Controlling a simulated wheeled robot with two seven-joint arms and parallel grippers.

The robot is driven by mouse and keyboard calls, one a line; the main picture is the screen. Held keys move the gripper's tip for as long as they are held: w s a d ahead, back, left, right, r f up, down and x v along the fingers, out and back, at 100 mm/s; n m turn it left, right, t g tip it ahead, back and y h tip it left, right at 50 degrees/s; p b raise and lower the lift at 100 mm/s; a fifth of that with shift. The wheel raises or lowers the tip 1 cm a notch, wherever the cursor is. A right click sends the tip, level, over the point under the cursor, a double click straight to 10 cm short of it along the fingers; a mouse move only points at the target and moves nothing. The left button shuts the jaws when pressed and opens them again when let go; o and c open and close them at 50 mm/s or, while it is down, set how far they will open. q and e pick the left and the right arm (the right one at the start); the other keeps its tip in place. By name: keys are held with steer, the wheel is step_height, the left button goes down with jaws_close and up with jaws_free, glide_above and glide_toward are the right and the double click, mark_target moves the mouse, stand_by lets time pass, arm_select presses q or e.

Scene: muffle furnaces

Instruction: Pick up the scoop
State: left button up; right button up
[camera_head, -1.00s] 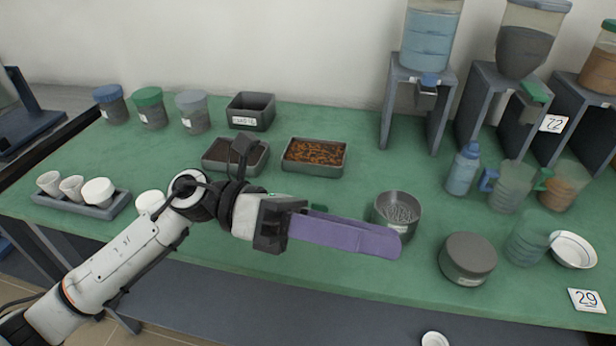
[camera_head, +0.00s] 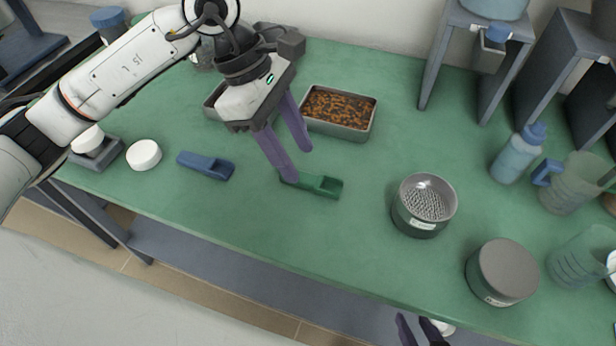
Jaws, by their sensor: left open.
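A green scoop (camera_head: 320,186) lies on the green table top at the middle of the view. A blue scoop (camera_head: 206,165) lies on the table to its left. My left gripper (camera_head: 297,164) is open and empty, with its long purple fingers pointing down. One fingertip is over the left, handle end of the green scoop and hides part of it. I cannot tell whether it touches. My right gripper (camera_head: 416,320) shows only its two fingertips, apart, at the bottom edge, away from both scoops.
A tray of orange-brown pieces (camera_head: 340,112) stands behind the green scoop. A white round lid (camera_head: 144,155) lies left of the blue scoop. Table around the scoops is clear.

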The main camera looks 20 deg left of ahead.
mark_target(308, 178)
arm_select(q)
steer(key=x, duration=0.5)
steer(key=shift+a, duration=0.15)
steer(key=c, duration=1)
steer(key=shift+w+r, duration=0.1)
step_height(308, 178, up, 10)
steer(key=shift+f, duration=0.1)
